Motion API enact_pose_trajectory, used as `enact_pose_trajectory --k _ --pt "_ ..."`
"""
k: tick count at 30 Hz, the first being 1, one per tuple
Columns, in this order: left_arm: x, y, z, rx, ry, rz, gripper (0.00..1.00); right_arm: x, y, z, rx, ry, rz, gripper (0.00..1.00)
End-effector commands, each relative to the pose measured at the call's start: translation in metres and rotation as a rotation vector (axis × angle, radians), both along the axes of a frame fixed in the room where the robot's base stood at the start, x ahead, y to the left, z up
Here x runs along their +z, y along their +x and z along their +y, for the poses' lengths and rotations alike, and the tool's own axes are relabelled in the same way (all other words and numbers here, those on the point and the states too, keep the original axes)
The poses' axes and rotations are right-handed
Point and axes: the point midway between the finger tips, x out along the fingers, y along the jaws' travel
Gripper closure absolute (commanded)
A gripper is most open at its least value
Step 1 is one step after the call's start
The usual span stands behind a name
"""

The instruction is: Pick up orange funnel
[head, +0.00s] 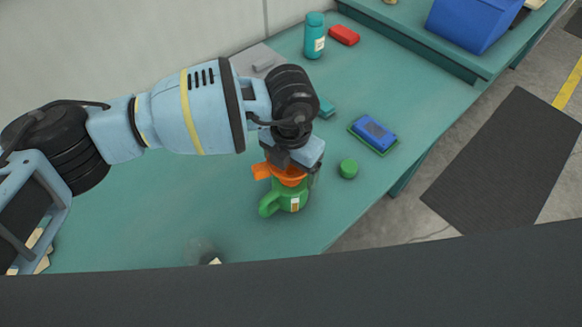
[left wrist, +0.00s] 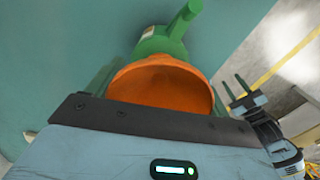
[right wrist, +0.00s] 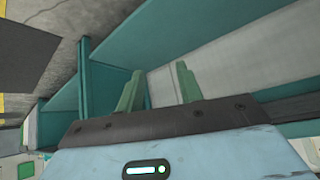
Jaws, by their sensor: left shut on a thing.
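The orange funnel (head: 288,174) sits at the top of a green jug (head: 290,197) on the teal table; I cannot tell whether it rests in the opening. My left gripper (head: 292,163) reaches down from above and is shut on the funnel. In the left wrist view the funnel's wide mouth (left wrist: 165,85) lies between the fingers, with the jug (left wrist: 168,38) behind it.
A green round cap (head: 348,169) and a blue item on a green tray (head: 374,134) lie right of the jug. A teal bottle (head: 314,37) and a red object (head: 344,35) stand at the back. A blue bin (head: 470,22) is at upper right. The table left of the jug is mostly clear.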

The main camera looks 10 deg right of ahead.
Motion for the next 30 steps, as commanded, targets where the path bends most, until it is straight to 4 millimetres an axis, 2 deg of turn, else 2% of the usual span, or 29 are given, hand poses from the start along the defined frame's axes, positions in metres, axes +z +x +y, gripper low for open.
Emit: enact_pose_trajectory --k 7,21,24,30 --pt "0.029 -0.001 -0.003 -0.003 -0.001 0.0 0.44 -0.002 -0.001 0.0 0.0 0.001 0.003 0.64" --pt "0.036 -0.037 -0.113 -0.002 0.001 0.002 0.44 -0.028 -0.012 0.002 -0.002 0.003 0.039 0.64" --pt "0.038 -0.042 -0.129 -0.001 0.0 0.001 0.44 -0.031 -0.011 0.002 -0.002 0.004 0.041 0.64" --pt "0.041 -0.047 -0.148 0.001 0.001 0.001 0.44 -0.034 -0.013 0.003 -0.003 0.005 0.047 0.64"
